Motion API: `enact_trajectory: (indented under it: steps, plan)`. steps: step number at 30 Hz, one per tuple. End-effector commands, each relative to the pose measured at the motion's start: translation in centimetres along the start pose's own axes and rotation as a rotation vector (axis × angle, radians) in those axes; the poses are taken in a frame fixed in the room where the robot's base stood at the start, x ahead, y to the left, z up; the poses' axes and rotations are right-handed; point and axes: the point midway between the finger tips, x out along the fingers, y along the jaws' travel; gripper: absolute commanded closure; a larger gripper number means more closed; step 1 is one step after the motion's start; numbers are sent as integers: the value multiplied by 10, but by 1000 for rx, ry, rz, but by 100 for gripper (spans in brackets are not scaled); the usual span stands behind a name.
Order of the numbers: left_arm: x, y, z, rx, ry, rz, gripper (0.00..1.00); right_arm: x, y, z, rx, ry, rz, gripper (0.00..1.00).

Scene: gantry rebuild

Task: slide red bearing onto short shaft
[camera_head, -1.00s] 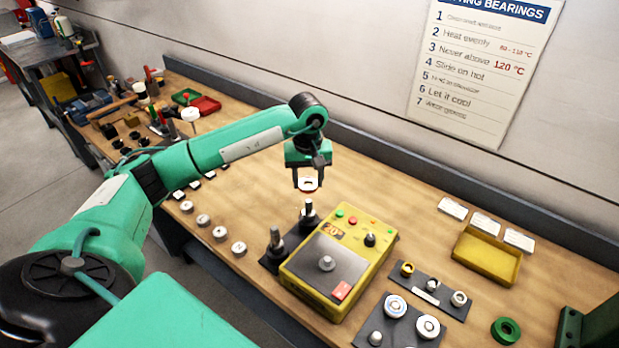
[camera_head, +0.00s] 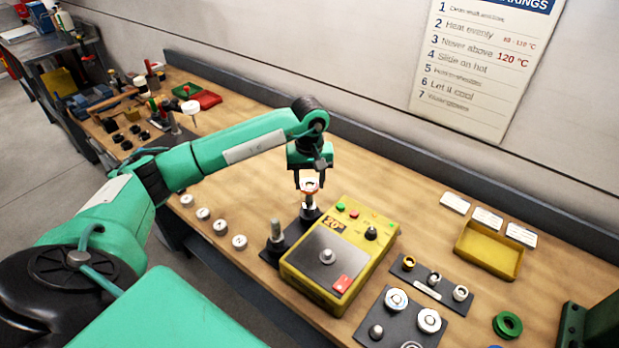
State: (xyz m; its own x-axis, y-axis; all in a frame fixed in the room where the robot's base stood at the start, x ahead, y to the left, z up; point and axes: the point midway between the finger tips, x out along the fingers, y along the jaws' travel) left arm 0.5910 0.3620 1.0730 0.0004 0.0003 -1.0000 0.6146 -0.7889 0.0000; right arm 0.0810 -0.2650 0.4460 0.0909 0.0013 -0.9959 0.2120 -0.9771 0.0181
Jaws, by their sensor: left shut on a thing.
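My left gripper (camera_head: 309,180) points down and is shut on the red bearing (camera_head: 310,185), a small ring with a reddish-orange edge and a pale face. The bearing is at the top of the short shaft (camera_head: 309,209), the rear one of two upright shafts on a dark base plate (camera_head: 294,243). I cannot tell whether the ring is around the shaft tip or just above it. The other, taller shaft (camera_head: 276,232) stands bare nearer the front. The right gripper's fingers do not show; only a green part of mine is at the lower right edge.
A yellow heater box (camera_head: 352,222) stands close to the right of the shafts. Dark plates with rings (camera_head: 434,279), a yellow tray (camera_head: 490,248) and a green ring (camera_head: 507,325) lie farther right. Several pale discs (camera_head: 220,227) line the front edge. The wood behind the shafts is clear.

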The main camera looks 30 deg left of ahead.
Motion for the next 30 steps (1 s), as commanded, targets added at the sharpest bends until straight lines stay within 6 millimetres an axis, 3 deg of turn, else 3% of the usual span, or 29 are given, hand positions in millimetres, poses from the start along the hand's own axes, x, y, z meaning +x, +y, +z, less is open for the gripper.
enact_trajectory:
  steps: [8, 30]
  plan:
    - [9, 0, 0, 0, -1, 1, 84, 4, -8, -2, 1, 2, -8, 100]
    - [31, 0, 0, 0, 0, 0, 84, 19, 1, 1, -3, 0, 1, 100]
